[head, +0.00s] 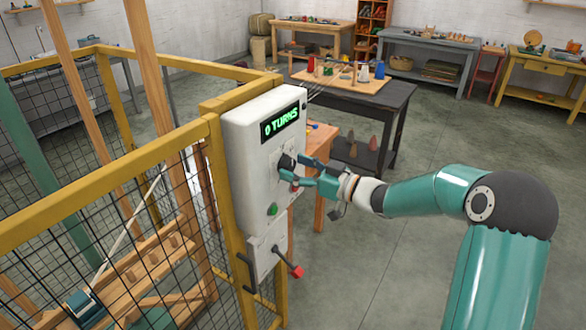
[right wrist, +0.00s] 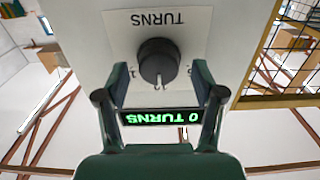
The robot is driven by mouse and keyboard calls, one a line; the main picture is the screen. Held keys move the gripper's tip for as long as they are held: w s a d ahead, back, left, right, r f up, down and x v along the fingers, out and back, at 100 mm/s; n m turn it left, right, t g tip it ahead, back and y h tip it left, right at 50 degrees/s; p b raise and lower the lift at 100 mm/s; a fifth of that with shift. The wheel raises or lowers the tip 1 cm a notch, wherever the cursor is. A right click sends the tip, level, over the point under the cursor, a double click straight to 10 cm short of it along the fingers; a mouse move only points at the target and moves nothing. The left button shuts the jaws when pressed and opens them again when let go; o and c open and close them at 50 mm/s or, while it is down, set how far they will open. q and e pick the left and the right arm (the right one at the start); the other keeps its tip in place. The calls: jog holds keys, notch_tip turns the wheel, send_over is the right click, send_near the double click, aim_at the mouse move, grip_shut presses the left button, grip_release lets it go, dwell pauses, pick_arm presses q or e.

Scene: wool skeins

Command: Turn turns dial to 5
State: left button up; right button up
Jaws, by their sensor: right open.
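The turns dial (head: 287,162) is a black round knob on the front of a white control box (head: 243,150). In the right wrist view the dial (right wrist: 158,60) shows under an upside-down "TURNS" label, with a pale pointer mark on its lower edge. The lit green display (head: 282,122) above the dial reads "0 TURNS". My right gripper (head: 300,170) is at the dial. In the right wrist view the two fingers of my right gripper (right wrist: 160,74) are open, one on each side of the dial, with gaps showing. My left gripper is not in view.
A green button (head: 272,209) and a small red part (head: 295,187) sit below the dial. A lever with a red knob (head: 297,271) sticks out lower down. The yellow mesh cage (head: 100,170) stands left of the box. The floor to the right is clear.

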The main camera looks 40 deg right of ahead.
jog(key=c, duration=1.1)
jog(key=shift+a+f, duration=0.1)
jog(key=shift+f, duration=0.05)
jog(key=shift+c, duration=0.2)
jog(key=shift+n+b, duration=0.3)
jog(key=shift+f+n+b, duration=0.2)
jog(key=shift+n+b, duration=0.2)
jog(key=shift+b, duration=0.25)
jog(key=n+b, duration=1)
jog(key=b, duration=0.1)
jog(key=shift+a+f+n, duration=0.1)
jog(key=shift+f+n, duration=0.15)
jog(key=shift+n, duration=0.05)
jog(key=shift+r+n+b, duration=0.1)
jog(key=shift+n+b, duration=0.7)
jog(key=shift+n, duration=0.2)
jog(key=shift+r, duration=0.1)
